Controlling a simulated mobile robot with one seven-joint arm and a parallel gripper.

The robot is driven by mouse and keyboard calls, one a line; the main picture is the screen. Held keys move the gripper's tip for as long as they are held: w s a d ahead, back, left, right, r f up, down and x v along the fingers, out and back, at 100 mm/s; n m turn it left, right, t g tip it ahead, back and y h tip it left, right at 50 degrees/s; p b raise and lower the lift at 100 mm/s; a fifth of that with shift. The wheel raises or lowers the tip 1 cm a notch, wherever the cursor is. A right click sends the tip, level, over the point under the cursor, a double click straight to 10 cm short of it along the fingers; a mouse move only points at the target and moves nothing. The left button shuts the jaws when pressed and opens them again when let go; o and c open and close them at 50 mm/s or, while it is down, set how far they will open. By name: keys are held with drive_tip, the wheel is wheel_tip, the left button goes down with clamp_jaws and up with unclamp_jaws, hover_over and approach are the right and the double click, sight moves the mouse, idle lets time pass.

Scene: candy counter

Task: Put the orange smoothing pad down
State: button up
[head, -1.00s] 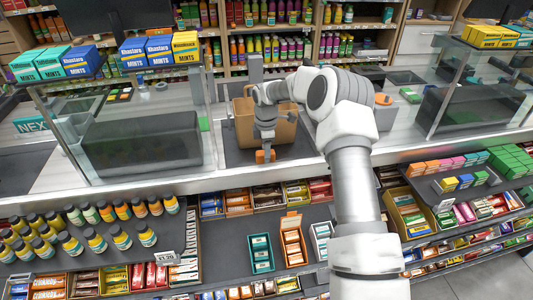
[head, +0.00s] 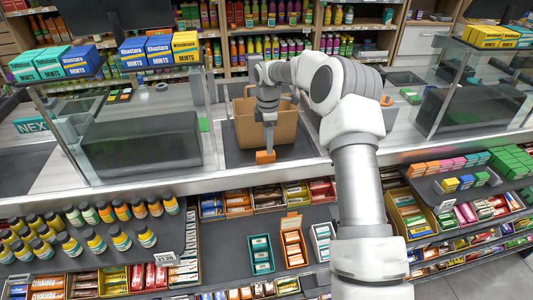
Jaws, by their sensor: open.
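The orange smoothing pad (head: 265,157) rests on the dark surface near the front edge of the counter, in front of the brown paper bag. My gripper (head: 270,147) is open and points straight down just above and behind the pad. Its fingertips are small in this view, and I cannot tell whether they still touch or straddle the pad's top.
The brown paper bag (head: 245,122) stands right behind my gripper. Glass panels rise on the left and right of this counter spot. Another small orange item (head: 387,101) is partly hidden by my arm. Candy shelves with a teal box (head: 261,254) lie below the counter edge.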

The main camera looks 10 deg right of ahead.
wheel_tip(320, 180, up, 11)
drive_tip(key=s+a+r+m+t+h, duration=0.15)
drive_tip(key=s+r+m, duration=0.55)
drive_tip(key=s+r, duration=0.85)
drive_tip(key=s+f+m+t, duration=0.2)
drive_tip(key=s+m, duration=0.3)
drive_tip(key=s, duration=0.7)
drive_tip(key=s+f+m+t+y, duration=0.1)
drive_tip(key=s+m, duration=0.4)
drive_tip(key=s, duration=0.7)
drive_tip(key=shift+s+d+f+m+t+p, duration=0.15)
drive_tip(key=shift+d+f+m+t+p, duration=0.25)
drive_tip(key=shift+f, duration=0.5)
drive_tip(key=shift+y, duration=0.25)
